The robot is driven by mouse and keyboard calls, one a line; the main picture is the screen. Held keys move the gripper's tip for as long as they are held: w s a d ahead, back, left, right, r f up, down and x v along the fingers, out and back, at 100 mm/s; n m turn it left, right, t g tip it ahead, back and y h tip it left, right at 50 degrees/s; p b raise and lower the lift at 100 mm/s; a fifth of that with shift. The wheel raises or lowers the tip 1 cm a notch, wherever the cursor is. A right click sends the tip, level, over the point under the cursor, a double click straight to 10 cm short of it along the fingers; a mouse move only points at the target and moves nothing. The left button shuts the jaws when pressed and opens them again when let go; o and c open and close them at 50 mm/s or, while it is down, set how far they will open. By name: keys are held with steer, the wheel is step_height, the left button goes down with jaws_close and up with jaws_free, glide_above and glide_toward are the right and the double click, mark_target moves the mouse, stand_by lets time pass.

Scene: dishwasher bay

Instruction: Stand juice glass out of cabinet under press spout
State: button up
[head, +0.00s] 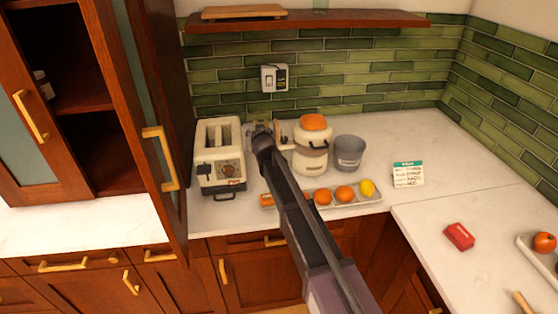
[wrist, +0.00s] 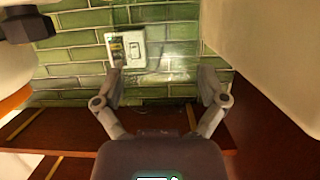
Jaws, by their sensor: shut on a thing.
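My gripper (head: 264,132) is over the back counter, between the toaster and the press. In the wrist view my gripper (wrist: 168,88) has its two fingers apart, closed around a clear, hard-to-see juice glass (wrist: 160,82). My arm and hand hide most of the glass in the head view. The white press (head: 310,158) with an orange top stands just right of my gripper. Its spout is not clear in the head view. The cabinet (head: 82,90) at left stands open, with small pale items inside.
The toaster (head: 220,160) is close on the left. A grey bin (head: 349,153) stands right of the press. A tray (head: 370,200) of fruit lies in front. The open cabinet door (head: 155,120) juts forward at left. A shelf (head: 350,19) hangs above.

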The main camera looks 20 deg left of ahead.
step_height(320, 180, down, 11)
steer(key=b, duration=1)
steer(key=shift+r, duration=0.1)
steer(key=d, duration=0.1)
steer(key=w+d, duration=0.1)
steer(key=d, duration=0.1)
steer(key=shift+w+r+p, duration=0.3)
steer(key=shift+w, duration=0.1)
steer(key=shift+w+d, duration=0.25)
steer(key=shift+d, duration=0.15)
steer(key=shift+w+d+f, duration=0.1)
steer(key=shift+w+d, duration=0.4)
steer(key=shift+d, duration=0.35)
steer(key=shift+w+d+f, duration=0.1)
steer(key=shift+w+d, duration=0.4)
steer(key=shift+d, duration=0.3)
steer(key=shift+a+f+b, duration=0.1)
steer(key=shift+f+b, duration=0.35)
steer(key=shift+b, duration=0.2)
steer(key=shift+f, duration=0.15)
steer(key=o, duration=0.9)
steer(key=shift+o, duration=0.2)
steer(key=shift+s, duration=0.1)
